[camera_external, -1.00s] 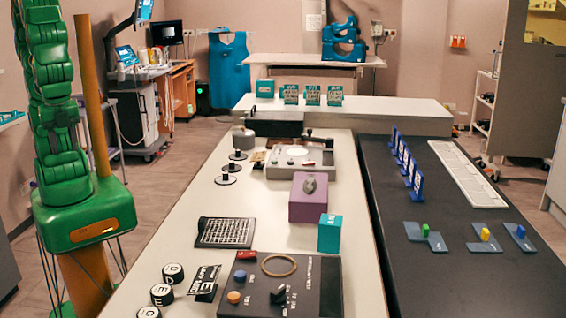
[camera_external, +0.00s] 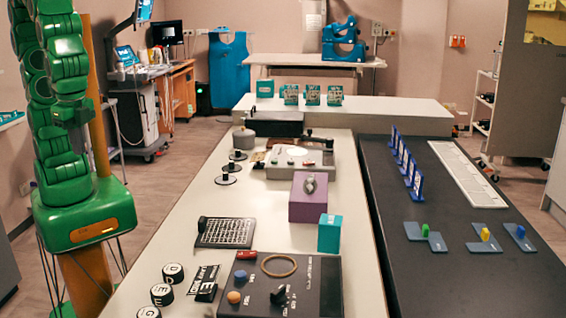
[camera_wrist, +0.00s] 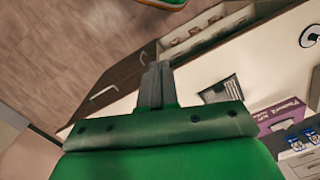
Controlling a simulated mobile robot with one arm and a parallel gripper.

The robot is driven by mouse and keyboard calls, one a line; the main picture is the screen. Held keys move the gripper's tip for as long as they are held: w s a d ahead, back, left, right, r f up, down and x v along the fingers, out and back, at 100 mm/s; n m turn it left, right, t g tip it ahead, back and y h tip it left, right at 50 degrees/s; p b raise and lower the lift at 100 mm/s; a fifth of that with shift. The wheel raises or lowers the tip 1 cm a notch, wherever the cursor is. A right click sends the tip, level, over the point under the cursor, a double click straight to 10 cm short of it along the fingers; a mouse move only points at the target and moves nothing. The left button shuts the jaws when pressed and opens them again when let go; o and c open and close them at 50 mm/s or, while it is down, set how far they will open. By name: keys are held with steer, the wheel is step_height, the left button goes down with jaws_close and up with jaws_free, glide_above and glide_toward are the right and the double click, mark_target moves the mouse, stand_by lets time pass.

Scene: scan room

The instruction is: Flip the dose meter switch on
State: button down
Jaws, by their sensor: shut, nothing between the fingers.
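I cannot tell for certain which device is the dose meter. A dark control panel (camera_external: 300,270) at the front of the pale table carries a black toggle switch (camera_external: 280,295), too small to read its position. Behind it a purple box (camera_external: 307,212) has a grey knob or lever (camera_external: 309,185) on top; a purple labelled object also shows at the right of the wrist view (camera_wrist: 275,120). My gripper (camera_wrist: 157,72) is shut and empty in the wrist view, its dark fingers clear of these objects.
A teal box (camera_external: 329,233) stands beside the purple box. A dark gridded plate (camera_external: 226,232) and several black round pieces (camera_external: 162,294) lie to the left. A grey instrument (camera_external: 300,165) stands farther back. A dark table (camera_external: 455,270) adjoins on the right.

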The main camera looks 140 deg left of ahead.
steer(key=w+a+n, duration=0.5)
steer(key=w+n, duration=0.2)
steer(key=w, duration=0.5)
steer(key=n+t+y, duration=0.1)
steer(key=n+t, duration=0.1)
steer(key=n, duration=1.3)
glide_above(251, 254)
steer(key=s+d, duration=0.2)
step_height(251, 254, down, 6)
steer(key=shift+w+a, duration=0.2)
steer(key=shift+a, duration=0.05)
steer(key=shift+f, duration=0.1)
steer(key=f, duration=0.4)
steer(key=w+a+f, duration=0.1)
steer(key=f, duration=0.8)
steer(key=shift+w+a+f, duration=0.2)
steer(key=shift+f, duration=0.15)
steer(key=shift+f, duration=0.25)
